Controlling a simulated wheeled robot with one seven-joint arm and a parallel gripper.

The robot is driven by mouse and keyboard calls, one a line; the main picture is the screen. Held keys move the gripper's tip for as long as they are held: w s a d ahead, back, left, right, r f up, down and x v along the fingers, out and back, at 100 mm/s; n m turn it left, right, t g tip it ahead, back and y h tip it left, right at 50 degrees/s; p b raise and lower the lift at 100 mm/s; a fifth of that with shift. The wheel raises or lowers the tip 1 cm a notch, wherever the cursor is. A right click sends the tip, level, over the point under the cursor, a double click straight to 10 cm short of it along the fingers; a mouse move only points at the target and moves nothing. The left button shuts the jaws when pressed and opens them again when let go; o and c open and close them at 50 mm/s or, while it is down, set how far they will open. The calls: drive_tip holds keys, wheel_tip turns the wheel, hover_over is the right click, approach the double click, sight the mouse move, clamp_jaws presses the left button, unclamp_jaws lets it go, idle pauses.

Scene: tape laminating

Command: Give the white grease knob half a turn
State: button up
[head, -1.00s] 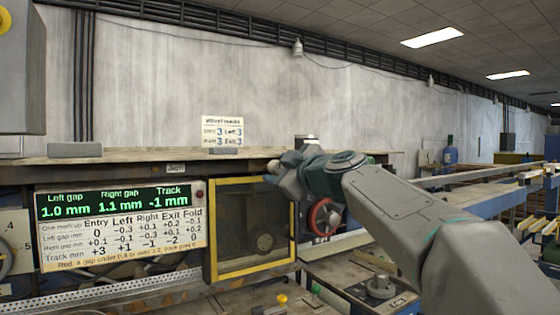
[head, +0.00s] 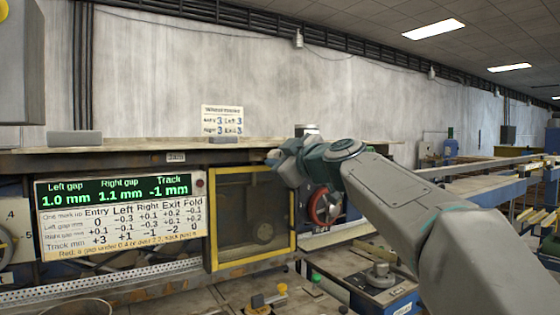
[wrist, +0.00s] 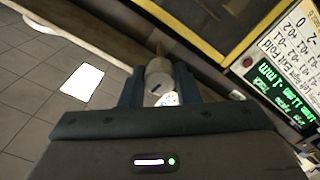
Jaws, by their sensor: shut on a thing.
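The white grease knob (wrist: 158,73) shows in the wrist view as a pale round knob with a dark mark on its face. It sits between the two fingers of my gripper (wrist: 158,88), which is shut on it. In the head view my gripper (head: 274,161) is at the upper right corner of the yellow-framed window, below the shelf edge. There the knob cannot be made out behind my gripper and wrist.
A display panel (head: 120,188) reads left gap 1.0 mm, right gap 1.1 mm, track -1 mm. The yellow-framed window (head: 212,225) is beside my gripper. A red handwheel (head: 323,207) is just below my wrist. The shelf (head: 110,157) runs above.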

drive_tip(key=m+b, duration=0.3)
drive_tip(key=m, duration=1.4)
drive_tip(key=m+p, duration=0.1)
drive_tip(key=m, duration=0.3)
drive_tip(key=shift+m, duration=0.3)
drive_tip(key=m+p, duration=0.1)
drive_tip(key=m, duration=0.3)
drive_tip(key=shift+r+p, duration=0.1)
drive_tip(key=shift+p, duration=0.2)
drive_tip(key=m+p, duration=0.2)
drive_tip(key=m, duration=0.3)
drive_tip(key=shift+m, duration=0.3)
drive_tip(key=shift+m+p, duration=0.6)
drive_tip(key=shift+m, duration=1)
